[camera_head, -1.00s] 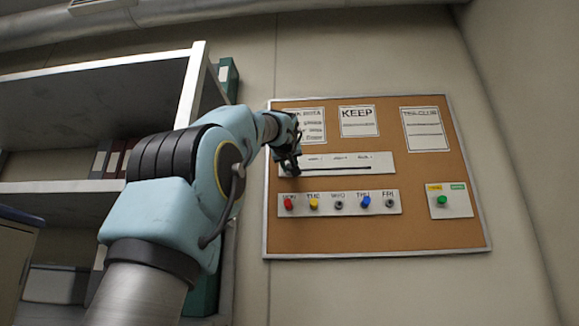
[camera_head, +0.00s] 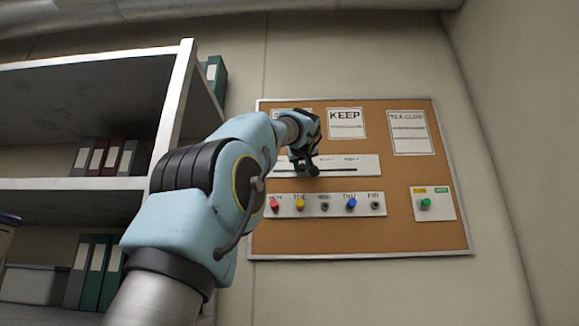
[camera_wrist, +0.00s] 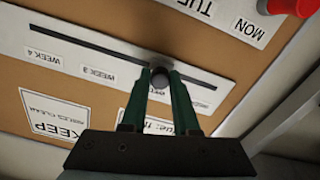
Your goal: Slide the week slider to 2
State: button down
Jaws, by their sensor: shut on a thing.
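The week slider is a white strip (camera_head: 362,166) on a cork board, with a dark horizontal slot. My gripper (camera_head: 308,170) is at the slot, over the strip's left-middle part. In the wrist view, which is upside down, the two green fingers of my gripper (camera_wrist: 160,84) are shut on the round dark slider knob (camera_wrist: 160,74). The labels WEEK 4 (camera_wrist: 43,58) and WEEK 3 (camera_wrist: 98,73) are readable to the left there. A label partly hidden by the fingers, starting "WE", lies right by the knob. Another small label shows to the right of the fingers.
Below the strip is a weekday row (camera_head: 335,211) with coloured pegs. A small panel (camera_head: 445,203) with a green peg is at the right. Papers, including KEEP (camera_head: 346,122), hang above. A shelf with binders (camera_head: 105,160) stands to the left.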

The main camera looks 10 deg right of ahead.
jog(key=c, duration=0.7)
grip_release()
jog(key=shift+o, duration=0.2)
jog(key=b+v, duration=0.5)
jog(key=v, duration=0.6)
